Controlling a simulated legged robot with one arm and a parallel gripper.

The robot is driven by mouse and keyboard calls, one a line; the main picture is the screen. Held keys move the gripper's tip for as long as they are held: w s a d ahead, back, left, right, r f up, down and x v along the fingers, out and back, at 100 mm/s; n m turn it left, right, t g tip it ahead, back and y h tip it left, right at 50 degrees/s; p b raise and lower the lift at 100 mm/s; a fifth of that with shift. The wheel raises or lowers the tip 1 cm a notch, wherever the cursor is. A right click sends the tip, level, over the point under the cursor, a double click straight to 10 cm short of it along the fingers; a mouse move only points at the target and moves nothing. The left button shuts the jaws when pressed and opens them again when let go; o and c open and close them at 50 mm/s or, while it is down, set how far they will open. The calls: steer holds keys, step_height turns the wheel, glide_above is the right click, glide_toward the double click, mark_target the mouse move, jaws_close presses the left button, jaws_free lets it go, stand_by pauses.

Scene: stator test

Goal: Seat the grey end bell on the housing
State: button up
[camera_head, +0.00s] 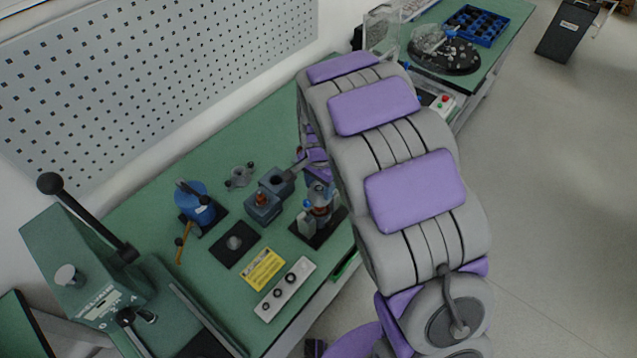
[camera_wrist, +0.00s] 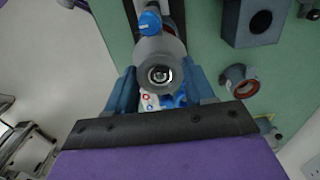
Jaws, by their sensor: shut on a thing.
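The grey end bell (camera_wrist: 160,58), a round part with a dark central bore, sits between the two blue fingers of my gripper (camera_wrist: 160,84) in the wrist view. The gripper is shut on it. In the head view my arm hides most of the gripper, above the fixture (camera_head: 318,228). The housing (camera_head: 320,207) appears to be the upright part with an orange-red band standing there. In the wrist view the end bell covers most of what is beneath, with a reddish edge beside it. I cannot tell whether end bell and housing touch.
A blue-topped post (camera_wrist: 149,22) stands close to the end bell. Blue-grey blocks (camera_head: 262,208), a flanged grey part (camera_head: 240,175), a black pad (camera_head: 228,255) and a blue device (camera_head: 197,203) stand left. A green press (camera_head: 95,265) is far left. Bare mat lies behind.

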steer(key=shift+f, duration=0.15)
stand_by(0.3)
steer(key=shift+f, duration=1.5)
steer(key=shift+f, duration=1.2)
steer(key=o, duration=1.1)
steer(key=shift+r, duration=0.1)
step_height(320, 180, up, 17)
steer(key=shift+r+p, duration=0.1)
steer(key=shift+p, duration=1)
